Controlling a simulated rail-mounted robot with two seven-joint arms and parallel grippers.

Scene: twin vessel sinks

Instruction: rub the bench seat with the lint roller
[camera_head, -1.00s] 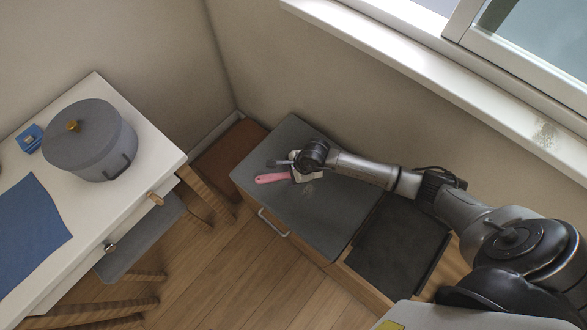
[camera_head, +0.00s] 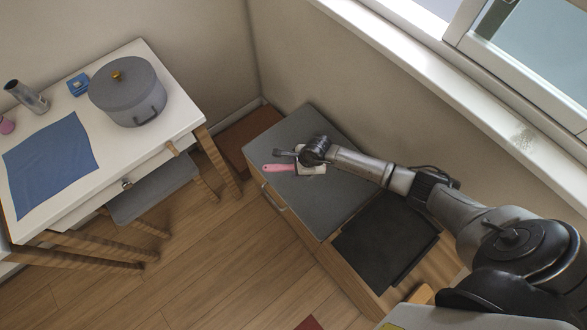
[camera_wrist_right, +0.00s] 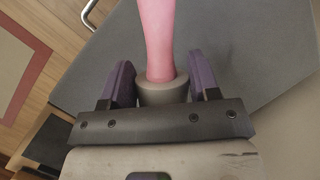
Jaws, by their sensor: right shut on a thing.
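The bench seat (camera_head: 312,207) is a flat grey top on a wooden drawer base, against the wall below the window. My right gripper (camera_head: 290,156) is over the seat's upper part, shut on the lint roller. The roller's pink handle (camera_head: 278,168) points left and its pale head (camera_head: 313,169) shows beside the gripper, low over the seat. I cannot tell whether it touches. In the right wrist view, the handle (camera_wrist_right: 157,40) rises from a grey collar between the two purple-sided fingers (camera_wrist_right: 160,82), with grey seat behind. My left gripper is out of sight.
A white table (camera_head: 115,150) at left carries a grey pot (camera_head: 128,95), a blue cloth (camera_head: 50,155) and a small blue box (camera_head: 78,84). A dark panel (camera_head: 385,240) adjoins the seat. The wall and window sill (camera_head: 440,75) bound the right. Wooden floor (camera_head: 220,255) is open.

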